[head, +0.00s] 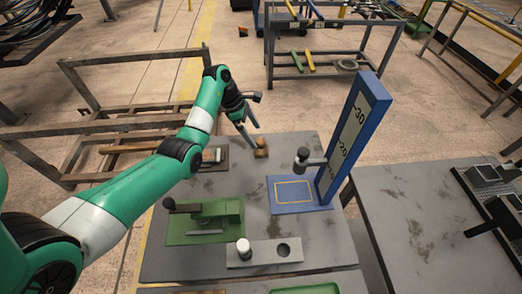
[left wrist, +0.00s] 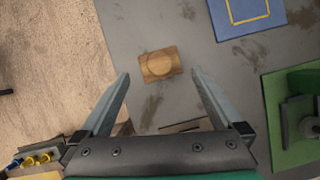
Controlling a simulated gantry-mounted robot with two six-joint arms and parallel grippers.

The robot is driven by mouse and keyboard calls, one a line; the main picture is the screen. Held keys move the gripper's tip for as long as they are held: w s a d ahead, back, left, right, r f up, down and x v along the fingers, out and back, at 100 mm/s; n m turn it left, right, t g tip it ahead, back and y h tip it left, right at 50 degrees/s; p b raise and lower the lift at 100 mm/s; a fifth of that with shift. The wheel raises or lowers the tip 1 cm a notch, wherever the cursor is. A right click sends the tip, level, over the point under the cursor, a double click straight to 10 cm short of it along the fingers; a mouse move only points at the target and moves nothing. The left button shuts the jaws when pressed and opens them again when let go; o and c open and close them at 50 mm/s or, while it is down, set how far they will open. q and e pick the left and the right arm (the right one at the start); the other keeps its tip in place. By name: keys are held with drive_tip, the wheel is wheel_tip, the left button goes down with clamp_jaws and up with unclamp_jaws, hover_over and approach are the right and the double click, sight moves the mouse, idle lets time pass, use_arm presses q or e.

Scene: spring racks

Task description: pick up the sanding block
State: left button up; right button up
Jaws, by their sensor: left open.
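A small wooden block with a rounded top, which I take for the sanding block (head: 261,147), sits near the far edge of the grey table. In the left wrist view this block (left wrist: 160,64) lies just ahead of the fingertips, centred between them. My left gripper (head: 252,137) reaches down over the far side of the table, close to the block. In the left wrist view its jaws (left wrist: 161,78) are open and empty. Whether the fingertips are level with the block or above it, I cannot tell. My right gripper is not in view.
A blue upright scale (head: 354,135) stands on a blue base right of the block. A green fixture (head: 205,222) and a grey plate (head: 264,253) with a knob and hole are nearer. A small dark board (head: 215,165) lies left of the block.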

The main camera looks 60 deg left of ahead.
sight(258, 139)
use_arm(q)
drive_tip(key=shift+x, duration=1)
drive_tip(key=b+x, duration=0.3)
drive_tip(key=x, duration=0.2)
drive_tip(key=shift+a+f, duration=0.1)
drive_tip(key=shift+f, duration=0.05)
drive_tip(key=c, duration=1.1)
drive_tip(key=shift+r, duration=0.2)
